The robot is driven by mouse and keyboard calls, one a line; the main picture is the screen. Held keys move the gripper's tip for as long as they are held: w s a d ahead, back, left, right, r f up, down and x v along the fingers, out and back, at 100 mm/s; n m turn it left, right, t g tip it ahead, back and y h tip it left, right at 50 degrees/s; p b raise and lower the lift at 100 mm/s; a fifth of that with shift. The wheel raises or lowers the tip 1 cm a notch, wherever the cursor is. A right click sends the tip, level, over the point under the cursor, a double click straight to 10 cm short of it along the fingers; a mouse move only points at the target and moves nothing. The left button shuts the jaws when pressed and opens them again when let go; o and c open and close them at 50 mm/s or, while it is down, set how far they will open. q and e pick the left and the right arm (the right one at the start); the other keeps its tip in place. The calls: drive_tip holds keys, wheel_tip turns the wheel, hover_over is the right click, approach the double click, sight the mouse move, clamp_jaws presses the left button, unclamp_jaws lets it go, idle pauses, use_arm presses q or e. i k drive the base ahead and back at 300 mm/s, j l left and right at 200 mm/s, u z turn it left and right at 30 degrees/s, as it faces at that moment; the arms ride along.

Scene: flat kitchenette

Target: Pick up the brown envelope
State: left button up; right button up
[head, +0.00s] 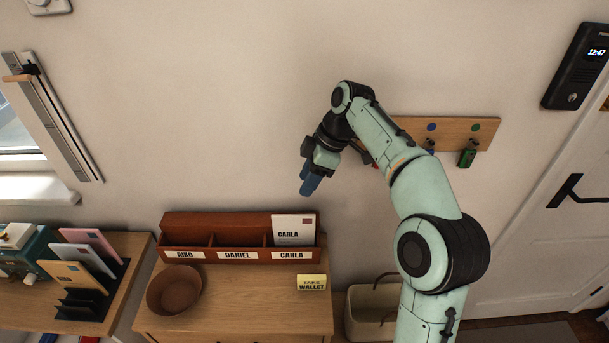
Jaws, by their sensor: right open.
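The brown envelope (74,274) leans in a black letter rack (98,297) at the lower left, in front of a white envelope (90,258) and a pink one (106,242). My right gripper (308,186) is open, with blue fingertips pointing down. It appears in front of the wall above the wooden sorter, far to the right of the brown envelope, and holds nothing that I can see. My left gripper is out of view.
A wooden sorter (190,239) labelled AIKO, DANIEL and CARLA holds a white CARLA envelope (293,229). A brown bowl (174,290) and yellow wallet note (311,282) are on the cabinet. A key board (456,128) hangs behind my right arm. A basket (372,302) stands at right.

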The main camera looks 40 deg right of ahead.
sight(70, 274)
drive_tip(key=k, duration=1)
